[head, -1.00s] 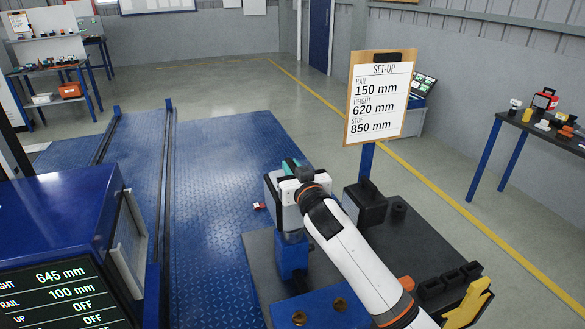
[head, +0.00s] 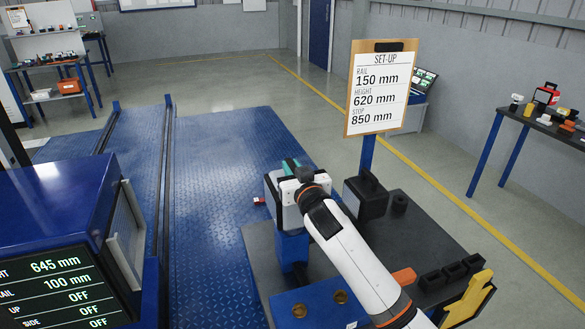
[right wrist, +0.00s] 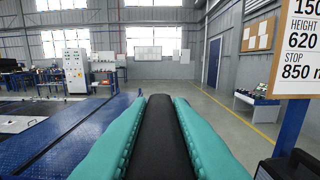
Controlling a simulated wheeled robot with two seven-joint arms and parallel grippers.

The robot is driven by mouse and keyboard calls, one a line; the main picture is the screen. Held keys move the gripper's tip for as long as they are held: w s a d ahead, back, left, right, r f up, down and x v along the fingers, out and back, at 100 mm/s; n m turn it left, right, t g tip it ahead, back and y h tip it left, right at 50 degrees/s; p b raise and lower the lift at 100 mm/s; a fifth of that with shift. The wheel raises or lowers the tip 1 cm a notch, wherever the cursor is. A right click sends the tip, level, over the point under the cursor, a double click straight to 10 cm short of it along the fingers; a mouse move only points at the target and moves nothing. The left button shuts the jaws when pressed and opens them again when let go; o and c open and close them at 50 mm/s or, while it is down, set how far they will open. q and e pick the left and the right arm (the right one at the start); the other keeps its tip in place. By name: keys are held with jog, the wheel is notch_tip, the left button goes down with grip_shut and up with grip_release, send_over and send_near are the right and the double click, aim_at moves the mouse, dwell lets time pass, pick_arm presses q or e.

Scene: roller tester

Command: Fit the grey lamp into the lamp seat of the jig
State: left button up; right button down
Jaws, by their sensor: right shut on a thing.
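My right gripper (head: 289,167) reaches in from the lower right of the head view, above a blue stand (head: 292,248). Its teal fingers show in the right wrist view (right wrist: 155,135), shut on a long dark grey to black piece (right wrist: 158,130), which I take to be the grey lamp. In the head view the gripper body hides most of this piece. A blue block with two brass-coloured rings (head: 320,300) lies in front of the stand. I cannot tell which part is the lamp seat. My left gripper is not in view.
A set-up board (head: 382,85) stands behind a black box (head: 366,198). Several black holders (head: 450,274), an orange piece (head: 403,277) and a yellow piece (head: 468,302) are at lower right. A screen cabinet (head: 60,215) stands left. The blue ramp floor (head: 215,200) looks mostly clear.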

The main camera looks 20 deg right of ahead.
jog(key=c, duration=1.3)
grip_release()
jog(key=shift+o, duration=0.2)
jog(key=shift+s+f, duration=0.1)
jog(key=shift+f, duration=0.05)
jog(key=s+b, duration=0.3)
jog(key=s, duration=0.9)
jog(key=s+d+f+g, duration=0.1)
jog(key=s+f+g, duration=0.2)
jog(key=s+f, duration=0.4)
jog(key=s+f+g, duration=0.4)
jog(key=f, duration=0.6)
jog(key=s+f+n+g, duration=0.1)
jog(key=s+f+g, duration=0.35)
jog(key=s, duration=0.55)
jog(key=s+f+n+g, duration=0.1)
jog(key=s+f+g, duration=0.2)
jog(key=s+f, duration=0.5)
jog(key=s+f+g, duration=0.1)
jog(key=s+f, duration=0.2)
jog(key=f, duration=2)
jog(key=s+d+f+g, duration=0.1)
jog(key=s+d+f, duration=0.1)
jog(key=s+f, duration=1.4)
jog(key=shift+s+d+f+h, duration=0.15)
jog(key=shift+s+d+h, duration=0.15)
